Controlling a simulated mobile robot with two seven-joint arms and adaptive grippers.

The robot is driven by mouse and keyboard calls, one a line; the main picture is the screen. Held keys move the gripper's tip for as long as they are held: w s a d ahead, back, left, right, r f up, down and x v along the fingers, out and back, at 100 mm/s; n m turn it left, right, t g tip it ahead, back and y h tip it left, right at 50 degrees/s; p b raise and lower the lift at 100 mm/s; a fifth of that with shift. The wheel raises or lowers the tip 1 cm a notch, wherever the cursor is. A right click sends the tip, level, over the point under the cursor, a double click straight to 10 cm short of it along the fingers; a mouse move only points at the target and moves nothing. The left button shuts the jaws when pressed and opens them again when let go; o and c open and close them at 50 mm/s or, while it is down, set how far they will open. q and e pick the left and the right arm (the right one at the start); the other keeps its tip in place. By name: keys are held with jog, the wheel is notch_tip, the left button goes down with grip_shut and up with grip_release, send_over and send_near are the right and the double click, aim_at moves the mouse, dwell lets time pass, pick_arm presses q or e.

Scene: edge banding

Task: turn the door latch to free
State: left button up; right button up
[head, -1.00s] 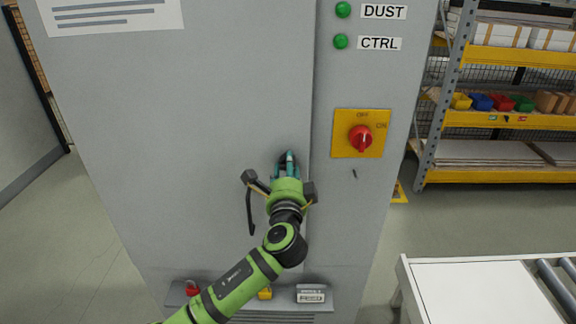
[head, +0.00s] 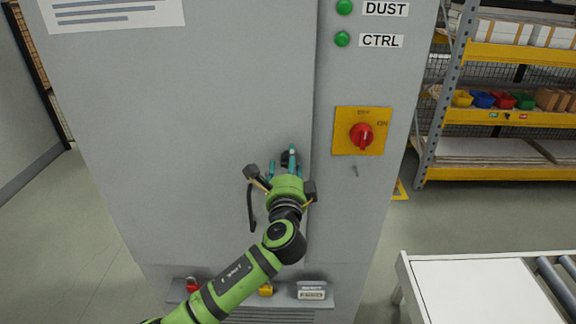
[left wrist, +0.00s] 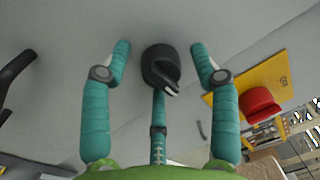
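The door latch (left wrist: 160,66) is a round black knob with a ridge and a white mark, which points to the lower right in the left wrist view. In the head view the latch (head: 289,158) is partly hidden behind my fingers, near the right edge of the grey cabinet door (head: 200,130). My left gripper (head: 284,160) is in front of it. In the left wrist view the teal fingers of my left gripper (left wrist: 160,58) stand apart on either side of the knob, with gaps, and a third finger lies below it. My right gripper is not in view.
A red rotary switch (head: 361,136) on a yellow plate is right of the latch. A black door handle (left wrist: 15,72) is left of my fingers. A ledge below holds a red padlock (head: 193,286), a yellow one (head: 266,290) and a tag (head: 311,291). A roller table (head: 470,290) stands right.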

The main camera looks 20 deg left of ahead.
pick_arm(q)
jog(key=v, duration=1.2)
